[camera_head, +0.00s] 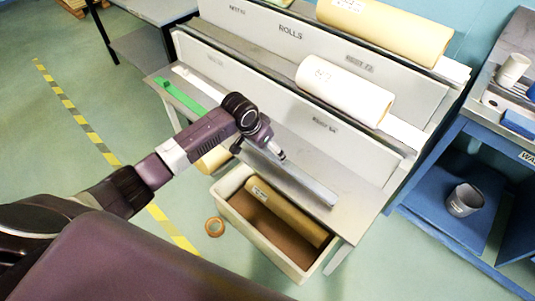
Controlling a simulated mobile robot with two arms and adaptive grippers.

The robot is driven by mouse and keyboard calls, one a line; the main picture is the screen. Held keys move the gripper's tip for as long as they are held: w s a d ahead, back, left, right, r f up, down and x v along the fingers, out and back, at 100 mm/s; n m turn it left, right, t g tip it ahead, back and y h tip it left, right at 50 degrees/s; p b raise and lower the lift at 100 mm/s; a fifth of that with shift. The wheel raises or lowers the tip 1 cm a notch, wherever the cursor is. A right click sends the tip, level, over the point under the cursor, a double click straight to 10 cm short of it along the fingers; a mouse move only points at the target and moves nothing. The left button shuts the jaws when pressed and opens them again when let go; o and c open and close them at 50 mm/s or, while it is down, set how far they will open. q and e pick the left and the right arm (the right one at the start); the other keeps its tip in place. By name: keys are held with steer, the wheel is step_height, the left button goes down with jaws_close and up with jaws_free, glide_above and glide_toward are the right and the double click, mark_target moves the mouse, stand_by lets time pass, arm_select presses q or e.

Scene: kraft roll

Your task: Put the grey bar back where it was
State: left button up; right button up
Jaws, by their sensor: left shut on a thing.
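The grey bar (310,183) is a long, straight piece that slants down to the right over the front ledge of the grey rack. My left gripper (276,153) is shut on it near its upper left part, and my arm hides some of that end. I cannot tell whether the bar touches the ledge or is a little above it. My right gripper is out of view.
The grey rack (238,70) holds a white roll (345,90) and a brown kraft roll (388,30). A green strip (180,96) lies on the ledge at left. Below stands a bin (290,264) with a brown roll. A blue cart (440,213) is at right.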

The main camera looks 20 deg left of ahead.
mark_target(268, 154)
arm_select(q)
step_height(268, 154, down, 3)
steer(key=shift+f, duration=0.15)
steer(key=o, duration=1.5)
steer(key=shift+o, duration=0.2)
steer(key=v, duration=1.2)
steer(key=shift+p, duration=0.45)
